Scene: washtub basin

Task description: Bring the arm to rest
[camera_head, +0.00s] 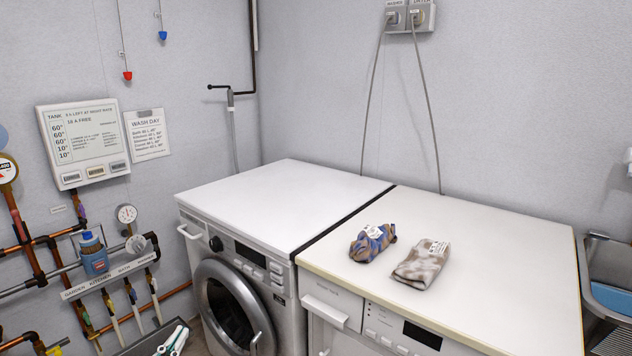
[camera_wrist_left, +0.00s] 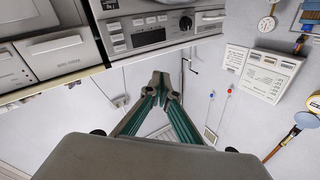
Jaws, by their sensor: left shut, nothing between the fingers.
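My left gripper (camera_head: 172,342) shows at the bottom edge of the head view, low in front of the front-loading washing machine (camera_head: 240,262) and to the left of its round door. In the left wrist view my left gripper (camera_wrist_left: 163,92) has its two green-sided fingers together at the tips, with nothing between them. That view is turned over, with the washing machine's control panel (camera_wrist_left: 150,34) at the top. The rest of my left arm is mostly outside the head view. My right gripper is in neither view.
A second white machine (camera_head: 520,262) stands beside the washer; two patterned cloth bundles (camera_head: 373,243) (camera_head: 422,264) lie on its top. Pipes and valves (camera_head: 95,262) line the left wall below a tank panel (camera_head: 84,142). A basin (camera_head: 610,290) is at the right edge. The washer's top is clear.

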